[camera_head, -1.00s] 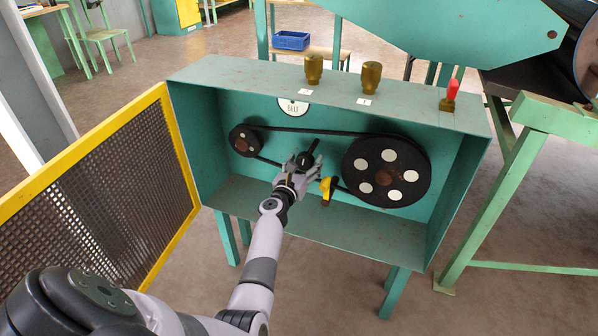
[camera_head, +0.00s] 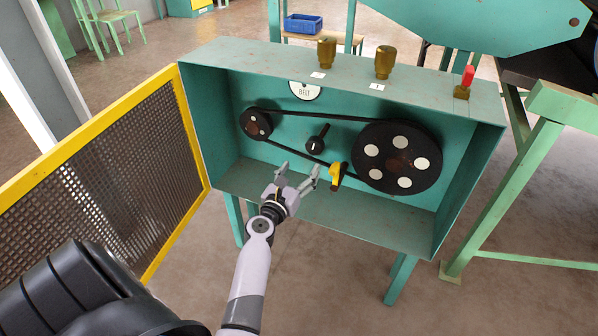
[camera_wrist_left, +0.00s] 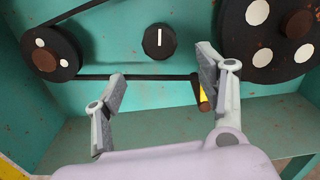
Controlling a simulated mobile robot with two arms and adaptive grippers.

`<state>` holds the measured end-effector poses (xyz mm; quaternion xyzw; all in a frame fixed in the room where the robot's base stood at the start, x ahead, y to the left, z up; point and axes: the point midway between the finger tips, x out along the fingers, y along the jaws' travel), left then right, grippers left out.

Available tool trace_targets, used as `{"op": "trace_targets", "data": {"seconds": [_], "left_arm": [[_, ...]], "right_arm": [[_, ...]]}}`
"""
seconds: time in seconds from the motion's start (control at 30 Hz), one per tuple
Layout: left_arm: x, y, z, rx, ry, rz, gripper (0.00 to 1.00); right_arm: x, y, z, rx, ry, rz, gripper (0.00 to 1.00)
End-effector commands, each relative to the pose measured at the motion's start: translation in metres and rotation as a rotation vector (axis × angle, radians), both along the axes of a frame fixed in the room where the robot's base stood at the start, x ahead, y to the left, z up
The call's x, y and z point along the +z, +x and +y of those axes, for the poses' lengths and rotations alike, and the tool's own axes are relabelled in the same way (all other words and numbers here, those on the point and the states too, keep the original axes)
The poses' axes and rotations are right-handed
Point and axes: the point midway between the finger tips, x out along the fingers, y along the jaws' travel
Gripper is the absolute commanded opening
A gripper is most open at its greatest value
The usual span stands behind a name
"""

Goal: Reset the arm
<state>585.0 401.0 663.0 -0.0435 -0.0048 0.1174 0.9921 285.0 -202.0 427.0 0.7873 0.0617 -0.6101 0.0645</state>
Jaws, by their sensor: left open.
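My left gripper (camera_head: 297,174) is open and empty, in front of the open teal cabinet (camera_head: 340,209). In the left wrist view its two fingers (camera_wrist_left: 162,88) stand wide apart with nothing between them. Beyond it a black round knob with a white line (camera_wrist_left: 158,41) sits on the back panel; it also shows in the head view (camera_head: 318,139). A yellow handle (camera_head: 336,177) is just right of the gripper and partly hidden behind a finger in the wrist view. My right gripper is not in view.
A belt runs between a small pulley (camera_head: 256,124) and a large pulley (camera_head: 398,157). The mesh door (camera_head: 88,190) stands open at the left. Two brass knobs (camera_head: 326,52) (camera_head: 385,62) and a red switch (camera_head: 467,77) are on top. Floor in front is free.

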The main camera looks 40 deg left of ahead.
Motion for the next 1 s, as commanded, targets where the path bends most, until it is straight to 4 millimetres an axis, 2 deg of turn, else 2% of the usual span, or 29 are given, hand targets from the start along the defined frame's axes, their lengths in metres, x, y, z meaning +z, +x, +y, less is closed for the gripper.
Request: {"op": "trace_targets", "data": {"seconds": [0.4,0.47,0.53,0.67,0.77,0.8,0.9,1.0], "left_arm": [[-0.001,0.0,-0.002,-0.006,0.014,0.006,0.65],[-0.003,0.0,-0.008,-0.029,0.065,0.028,0.65],[-0.011,-0.002,-0.024,-0.09,0.196,0.084,0.65],[-0.045,-0.016,-0.078,-0.311,0.637,0.249,0.65],[-0.084,-0.043,-0.125,-0.551,1.064,0.365,0.65],[-0.101,-0.058,-0.141,-0.654,1.231,0.397,0.65],[-0.143,-0.102,-0.174,-0.929,1.637,0.443,0.65],[-0.179,-0.151,-0.193,-1.205,1.991,0.429,0.65]], "right_arm": [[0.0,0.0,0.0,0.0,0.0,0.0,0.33],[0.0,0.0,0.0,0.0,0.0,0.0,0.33],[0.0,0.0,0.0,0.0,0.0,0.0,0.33],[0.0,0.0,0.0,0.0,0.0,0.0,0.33],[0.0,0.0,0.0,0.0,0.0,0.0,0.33],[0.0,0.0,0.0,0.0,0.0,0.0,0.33],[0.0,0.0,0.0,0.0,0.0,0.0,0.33],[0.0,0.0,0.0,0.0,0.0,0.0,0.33]]}}
